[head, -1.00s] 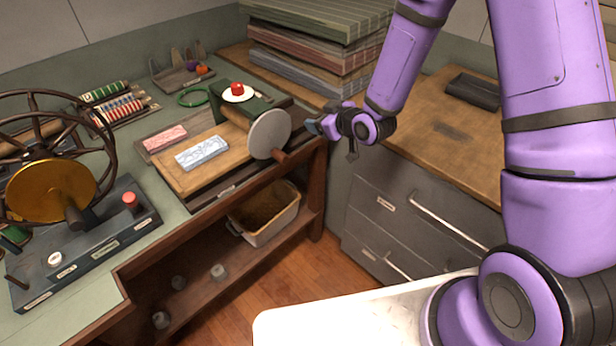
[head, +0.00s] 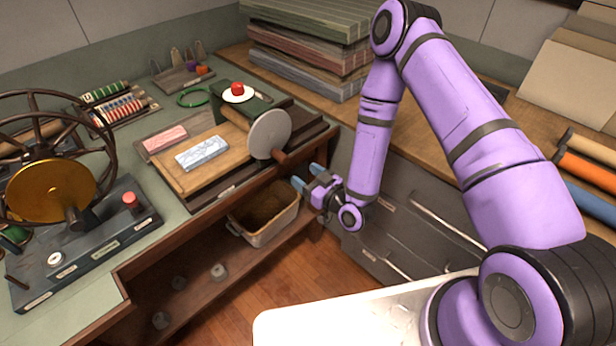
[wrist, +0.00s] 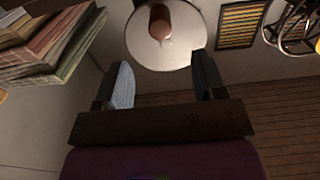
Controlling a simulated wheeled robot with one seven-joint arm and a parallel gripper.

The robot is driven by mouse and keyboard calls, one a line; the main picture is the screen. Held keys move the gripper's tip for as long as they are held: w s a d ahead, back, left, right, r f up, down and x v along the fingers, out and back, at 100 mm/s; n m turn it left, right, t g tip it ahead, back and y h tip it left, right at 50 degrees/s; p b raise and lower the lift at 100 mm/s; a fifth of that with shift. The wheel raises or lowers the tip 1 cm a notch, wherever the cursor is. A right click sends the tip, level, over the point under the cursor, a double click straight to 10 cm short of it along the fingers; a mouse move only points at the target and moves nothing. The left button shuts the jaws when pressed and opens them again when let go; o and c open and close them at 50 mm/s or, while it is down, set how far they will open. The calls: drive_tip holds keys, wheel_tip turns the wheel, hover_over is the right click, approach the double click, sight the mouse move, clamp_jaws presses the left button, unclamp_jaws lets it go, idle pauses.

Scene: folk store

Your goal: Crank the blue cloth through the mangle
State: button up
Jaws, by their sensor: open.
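The mangle (head: 235,110) stands on the bench, a dark green housing with a wooden roller and a red knob (head: 237,88) on a white plate. Its grey crank disc (head: 269,135) faces right, with a brown handle (head: 281,157) sticking out low on it. The folded blue cloth (head: 202,153) lies flat on the wooden bed, in front of the roller. My gripper (head: 306,176) is open and empty, just right of and below the handle. In the wrist view the disc (wrist: 150,53) and handle (wrist: 160,22) show beyond the open fingers.
A pink cloth (head: 165,138) lies in a tray left of the bed. A large spoked wheel (head: 104,130) stands at far left. A basket (head: 270,232) sits on the shelf below. Stacked cloth (head: 310,50) stands behind. Drawers (head: 400,215) flank my arm.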

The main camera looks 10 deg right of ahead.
sight(286, 161)
drive_tip(key=shift+x, duration=5.3)
drive_tip(key=c, duration=0.8)
